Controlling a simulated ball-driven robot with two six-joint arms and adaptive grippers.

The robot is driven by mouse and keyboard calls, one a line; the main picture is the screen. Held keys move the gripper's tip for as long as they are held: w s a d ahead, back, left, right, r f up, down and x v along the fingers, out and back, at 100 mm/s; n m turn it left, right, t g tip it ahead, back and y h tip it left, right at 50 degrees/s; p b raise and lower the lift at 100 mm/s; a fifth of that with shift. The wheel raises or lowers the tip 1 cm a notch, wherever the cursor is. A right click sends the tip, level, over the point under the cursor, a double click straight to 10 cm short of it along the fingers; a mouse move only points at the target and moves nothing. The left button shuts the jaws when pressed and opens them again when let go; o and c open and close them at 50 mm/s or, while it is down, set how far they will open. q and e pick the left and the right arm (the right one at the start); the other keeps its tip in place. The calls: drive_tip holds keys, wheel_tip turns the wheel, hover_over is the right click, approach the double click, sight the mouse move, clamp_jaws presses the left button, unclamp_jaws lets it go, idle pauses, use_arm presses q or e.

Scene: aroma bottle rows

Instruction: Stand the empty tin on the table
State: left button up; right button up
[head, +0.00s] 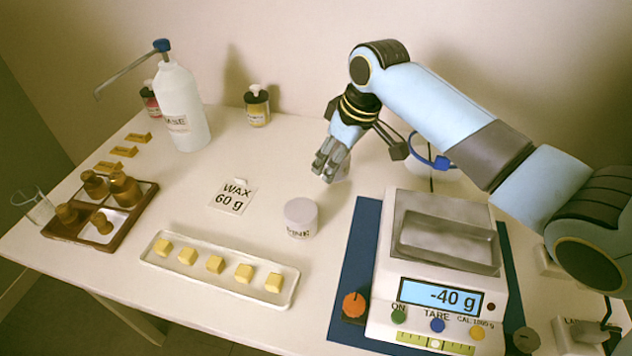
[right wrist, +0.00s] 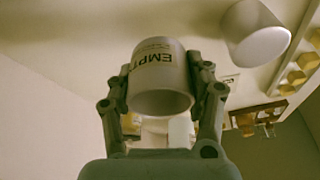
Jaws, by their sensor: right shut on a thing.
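The empty tin (right wrist: 160,75), a pale grey cylinder lettered "EMPT…", sits between the fingers of my right gripper (right wrist: 162,90) in the right wrist view. In the head view my right gripper (head: 328,163) hangs above the table (head: 245,150), left of and behind the scale, and hides most of the tin (head: 343,171). I cannot tell whether the tin's base touches the table. My left gripper is not in view.
A second pale tin (head: 300,216) stands nearby; it also shows in the wrist view (right wrist: 257,38). The scale (head: 440,270) reads -40 g. A tray of yellow cubes (head: 220,268), a "WAX 60 g" card (head: 233,197) and a pump bottle (head: 183,105) stand left.

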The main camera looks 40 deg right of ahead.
sight(317, 192)
drive_tip(key=shift+w+a+f, duration=1.1)
drive_tip(key=shift+w+a, duration=0.1)
wheel_tip(317, 192, down, 3)
drive_tip(key=shift+f+b, duration=0.2)
drive_tip(key=shift+b, duration=0.2)
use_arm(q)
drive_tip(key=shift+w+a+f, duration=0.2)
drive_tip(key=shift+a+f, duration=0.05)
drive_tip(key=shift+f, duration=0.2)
use_arm(e)
drive_tip(key=shift+f, duration=0.3)
drive_tip(key=shift+f, duration=0.1)
drive_tip(key=o, duration=1.1)
drive_tip(key=shift+c, duration=0.2)
use_arm(q)
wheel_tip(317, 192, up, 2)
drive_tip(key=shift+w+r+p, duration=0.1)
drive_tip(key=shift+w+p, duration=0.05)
drive_tip(key=shift+p, duration=0.9)
use_arm(e)
drive_tip(key=v, duration=1.2)
